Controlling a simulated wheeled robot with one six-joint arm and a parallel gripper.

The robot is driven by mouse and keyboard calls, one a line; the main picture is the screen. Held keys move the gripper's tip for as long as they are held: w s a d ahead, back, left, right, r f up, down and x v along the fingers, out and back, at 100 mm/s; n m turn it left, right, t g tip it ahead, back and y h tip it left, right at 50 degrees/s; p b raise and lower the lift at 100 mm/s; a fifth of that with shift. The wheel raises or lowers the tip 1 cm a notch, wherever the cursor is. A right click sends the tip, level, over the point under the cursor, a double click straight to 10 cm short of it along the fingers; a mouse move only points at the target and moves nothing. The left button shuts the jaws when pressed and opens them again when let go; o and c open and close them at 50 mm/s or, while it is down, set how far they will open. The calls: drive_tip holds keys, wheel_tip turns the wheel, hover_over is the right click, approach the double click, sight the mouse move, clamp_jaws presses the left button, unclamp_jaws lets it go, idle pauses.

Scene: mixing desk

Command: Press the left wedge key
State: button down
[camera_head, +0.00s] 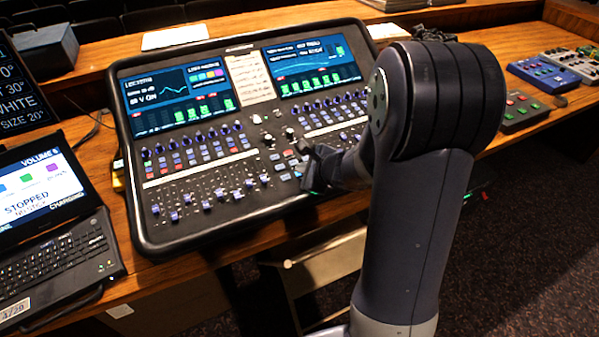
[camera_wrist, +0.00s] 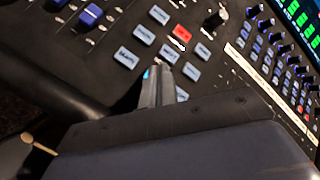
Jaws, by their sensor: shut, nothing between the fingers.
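The mixing desk (camera_head: 160,240) is a black console with two screens, faders, knobs and small keys. A cluster of pale blue keys, including one key (camera_wrist: 144,35), shows in the wrist view around a single red key (camera_wrist: 180,31). Their labels are too small to read, so I cannot tell which is the left wedge key. My gripper (camera_wrist: 162,76) is shut and empty, its fingertips pointing at the cluster, just below a pale key (camera_wrist: 169,53). I cannot tell whether the tips touch the panel. In the head view my gripper (camera_head: 305,165) is over the desk's centre-right, partly hidden by my arm.
A laptop (camera_head: 50,225) stands on the wooden table at the left. Faders (camera_wrist: 90,15) and a row of knobs (camera_wrist: 270,38) flank the keys. Small control boxes, one blue (camera_head: 543,75), stand at the right. A small drawer-like unit (camera_head: 325,265) is below the table.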

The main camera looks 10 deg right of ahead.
drive_tip(key=shift+s+r+p, duration=0.1)
drive_tip(key=shift+r+p, duration=0.4)
drive_tip(key=shift+r, duration=0.2)
drive_tip(key=shift+r, duration=0.15)
drive_tip(key=shift+s+r+p, duration=0.15)
drive_tip(key=shift+r+p, duration=0.85)
drive_tip(key=shift+r, duration=0.2)
drive_tip(key=shift+s+r+p, duration=0.1)
drive_tip(key=shift+r+p, duration=0.85)
drive_tip(key=shift+r, duration=0.25)
drive_tip(key=shift+f, duration=0.1)
drive_tip(key=shift+f+b, duration=0.55)
drive_tip(key=shift+f, duration=0.05)
drive_tip(key=p, duration=0.2)
drive_tip(key=shift+r+p, duration=0.25)
drive_tip(key=shift+p, duration=0.1)
